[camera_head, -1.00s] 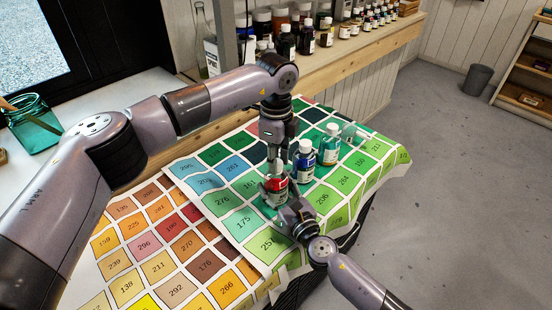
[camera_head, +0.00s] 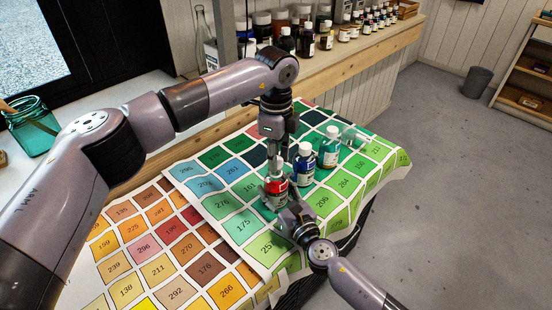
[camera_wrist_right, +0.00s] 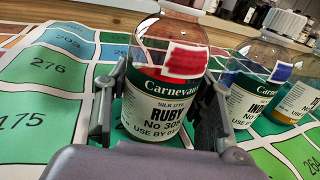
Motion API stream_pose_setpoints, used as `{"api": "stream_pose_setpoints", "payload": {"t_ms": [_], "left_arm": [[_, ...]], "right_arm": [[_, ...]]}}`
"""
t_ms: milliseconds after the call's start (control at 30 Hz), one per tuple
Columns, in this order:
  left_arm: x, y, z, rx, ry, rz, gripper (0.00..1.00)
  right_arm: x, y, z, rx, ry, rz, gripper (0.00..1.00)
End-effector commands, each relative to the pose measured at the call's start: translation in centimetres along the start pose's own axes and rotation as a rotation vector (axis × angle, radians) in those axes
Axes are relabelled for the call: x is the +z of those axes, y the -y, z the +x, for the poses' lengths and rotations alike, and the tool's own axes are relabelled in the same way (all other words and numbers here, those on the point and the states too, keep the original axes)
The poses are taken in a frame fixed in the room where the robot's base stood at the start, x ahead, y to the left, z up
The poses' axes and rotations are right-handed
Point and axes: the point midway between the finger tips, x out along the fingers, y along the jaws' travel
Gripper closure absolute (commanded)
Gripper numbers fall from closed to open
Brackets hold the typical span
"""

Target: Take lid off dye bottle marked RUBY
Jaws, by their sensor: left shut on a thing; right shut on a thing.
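The RUBY bottle (camera_head: 276,188), clear with red dye, stands upright on the colour chart in the head view. In the right wrist view its label RUBY No 305 (camera_wrist_right: 156,112) faces me. My right gripper (camera_wrist_right: 158,110) is shut on the bottle's body, one finger on each side; it also shows in the head view (camera_head: 277,198). My left gripper (camera_head: 278,158) points straight down right above the bottle and is shut on the pale lid. The fingers largely hide the lid, and I cannot tell whether it is clear of the neck. The bottle's top is cut off in the wrist view.
A blue dye bottle (camera_head: 303,168) and a green-teal one (camera_head: 329,150) stand close behind on the right, with a clear item (camera_head: 354,133) beyond. The numbered chart (camera_head: 160,240) covers the table. Many bottles line the shelf behind. Open floor lies right.

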Motion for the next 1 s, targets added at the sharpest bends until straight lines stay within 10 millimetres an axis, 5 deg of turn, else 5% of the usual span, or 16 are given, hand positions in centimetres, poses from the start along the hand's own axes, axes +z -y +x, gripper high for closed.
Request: {"api": "stream_pose_setpoints", "payload": {"t_ms": [467, 800, 1000], "left_arm": [[0.0, 0.0, -0.6, 0.000, 0.001, 0.000, 1.00], [0.0, 0.0, -4.1, -0.001, 0.001, 0.000, 1.00], [0.0, 0.0, -4.3, 0.001, 0.001, 0.000, 1.00]], "right_arm": [[-0.1, -0.1, 0.0, 0.001, -0.001, 0.001, 1.00], [-0.1, -0.1, 0.0, 0.001, -0.001, 0.001, 1.00], [-0.1, -0.1, 0.0, 0.001, -0.001, 0.001, 1.00]]}}
